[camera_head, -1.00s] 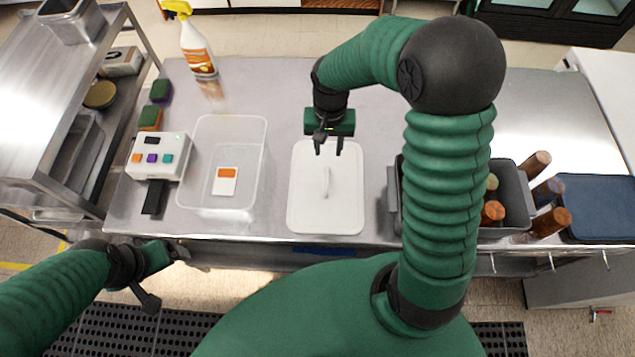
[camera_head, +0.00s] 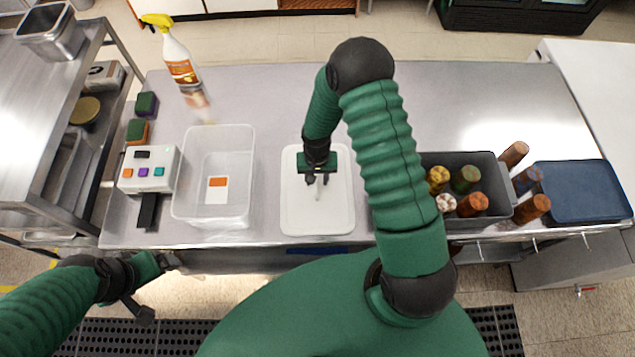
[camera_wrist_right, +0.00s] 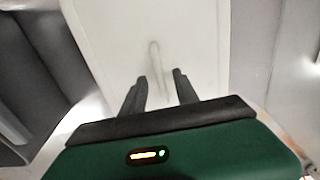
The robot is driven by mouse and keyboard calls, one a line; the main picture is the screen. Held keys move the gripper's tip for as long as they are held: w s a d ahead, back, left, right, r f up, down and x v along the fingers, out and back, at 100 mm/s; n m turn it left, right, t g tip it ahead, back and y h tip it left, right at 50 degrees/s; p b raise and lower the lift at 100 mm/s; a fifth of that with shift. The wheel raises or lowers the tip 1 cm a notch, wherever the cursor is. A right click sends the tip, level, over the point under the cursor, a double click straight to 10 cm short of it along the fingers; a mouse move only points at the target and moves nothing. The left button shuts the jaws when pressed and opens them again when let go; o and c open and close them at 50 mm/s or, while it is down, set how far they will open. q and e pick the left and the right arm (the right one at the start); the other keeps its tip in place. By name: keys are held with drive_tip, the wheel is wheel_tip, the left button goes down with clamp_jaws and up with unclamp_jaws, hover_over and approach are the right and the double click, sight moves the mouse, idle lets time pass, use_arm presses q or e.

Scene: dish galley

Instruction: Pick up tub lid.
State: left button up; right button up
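The white tub lid (camera_head: 339,216) lies flat on the steel table in the head view, with a raised handle (camera_head: 319,190) along its middle. In the right wrist view the lid (camera_wrist_right: 105,35) fills the middle, and its handle (camera_wrist_right: 154,62) shows ahead of the fingers. My right gripper (camera_head: 317,182) is over the lid at the handle's upper end. In the wrist view its fingers (camera_wrist_right: 155,82) are apart, with nothing between them; I cannot tell if they touch the lid. My left gripper (camera_head: 158,285) is low at the left, off the table's front edge, its fingers unclear.
A clear tub (camera_head: 243,200) with an orange-and-white label stands left of the lid. A dark grey bin (camera_head: 497,205) with several bottles stands right. A button box (camera_head: 148,171), sponges (camera_head: 146,104) and a spray bottle (camera_head: 178,62) are at the left. The table behind the lid is clear.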

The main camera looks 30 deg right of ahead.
drive_tip(key=shift+w+a, duration=0.1)
drive_tip(key=shift+a, duration=0.2)
drive_tip(key=shift+c, duration=1)
drive_tip(key=shift+r, duration=0.1)
drive_tip(key=c, duration=0.5)
drive_tip(key=shift+d, duration=0.35)
clamp_jaws()
drive_tip(key=shift+a, duration=0.2)
